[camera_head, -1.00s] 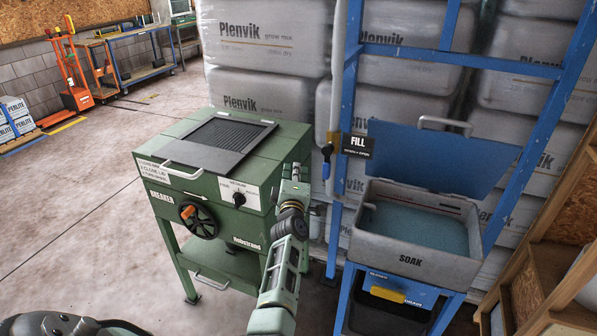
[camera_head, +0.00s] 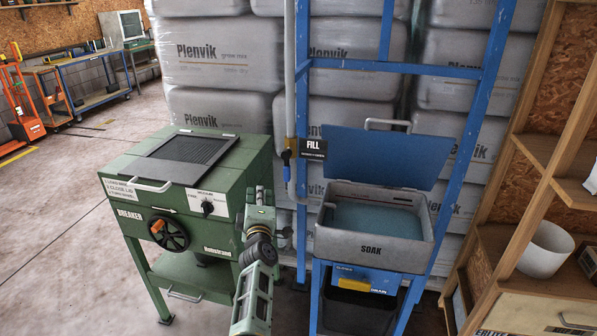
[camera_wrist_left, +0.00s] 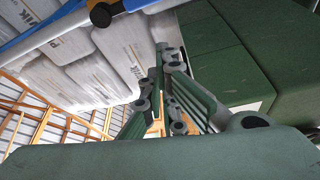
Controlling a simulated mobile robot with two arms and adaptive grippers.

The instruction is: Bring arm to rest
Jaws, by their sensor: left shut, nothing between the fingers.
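My left arm rises from the bottom of the head view. Its gripper (camera_head: 260,191) is at the right front corner of the green breaker (camera_head: 128,177), near its knob side. In the left wrist view the gripper's dark fingers (camera_wrist_left: 168,62) come together, shut with nothing between them. The breaker's green panels (camera_wrist_left: 220,48) are to their right there; I cannot tell how close. The breaker's lid is down. My right gripper is in neither view.
The soak tub (camera_head: 375,249) has its blue lid (camera_head: 385,158) raised, with a blue frame (camera_head: 479,115) around it. Wrapped Plenvik bales (camera_head: 220,60) stand behind. A wooden shelf (camera_head: 548,288) with a white pot (camera_head: 545,250) is at right. Open floor (camera_head: 50,220) is at left.

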